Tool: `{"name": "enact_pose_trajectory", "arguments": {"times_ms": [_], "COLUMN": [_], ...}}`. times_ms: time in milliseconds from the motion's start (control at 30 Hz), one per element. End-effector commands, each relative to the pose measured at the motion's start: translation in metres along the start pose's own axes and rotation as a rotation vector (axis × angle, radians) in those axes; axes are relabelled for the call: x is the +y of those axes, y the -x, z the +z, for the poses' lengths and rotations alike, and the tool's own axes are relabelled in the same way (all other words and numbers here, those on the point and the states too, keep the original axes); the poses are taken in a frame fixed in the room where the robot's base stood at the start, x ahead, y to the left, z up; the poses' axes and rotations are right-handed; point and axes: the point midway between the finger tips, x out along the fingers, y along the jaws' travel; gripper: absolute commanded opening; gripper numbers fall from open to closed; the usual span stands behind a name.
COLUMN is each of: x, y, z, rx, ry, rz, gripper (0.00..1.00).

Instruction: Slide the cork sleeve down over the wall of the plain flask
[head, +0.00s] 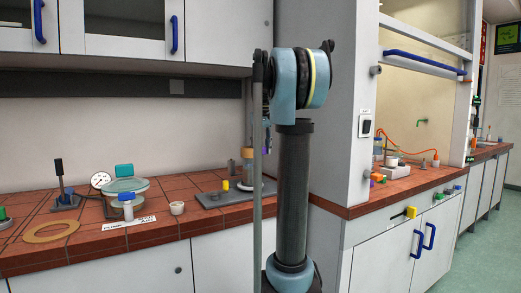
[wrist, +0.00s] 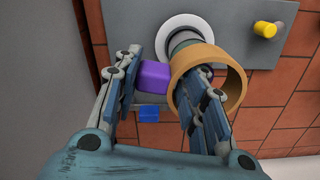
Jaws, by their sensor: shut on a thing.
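The cork sleeve (wrist: 232,76) is a tan ring, tilted towards the camera in the wrist view. Exactly where the fingertips touch is hidden. The plain flask (wrist: 182,39) shows as a grey round shape with a pale ring around it, just beyond the sleeve's upper left rim. I cannot tell whether the sleeve is around the flask or only in front of it. In the head view my arm partly hides this spot.
The flask stands on a grey plate (head: 212,199) with a yellow knob (head: 225,185). To the left are a small white cup (head: 177,208), a lidded glass dish (head: 125,187), a gauge (head: 100,180) and a flat tan ring (head: 51,231). A wall panel (head: 338,100) rises at the right.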

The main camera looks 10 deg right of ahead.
Motion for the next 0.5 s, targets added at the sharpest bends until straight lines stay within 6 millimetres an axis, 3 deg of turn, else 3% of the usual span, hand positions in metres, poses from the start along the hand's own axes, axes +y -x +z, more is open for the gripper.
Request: {"name": "enact_pose_trajectory", "arguments": {"times_ms": [300,333,400,500], "x": [0.0,0.0,-0.0001,-0.0001], "y": [-0.0062,-0.0059,-0.0059,-0.006], "z": [0.0001,0.0002,0.0001,0.0001], "rx": [0.0,0.0,0.0,0.0], "ry": [0.0,0.0,0.0,0.0], "rz": [0.0,0.0,0.0,0.0], "gripper": [0.18,0.45,0.61,0.62]}}
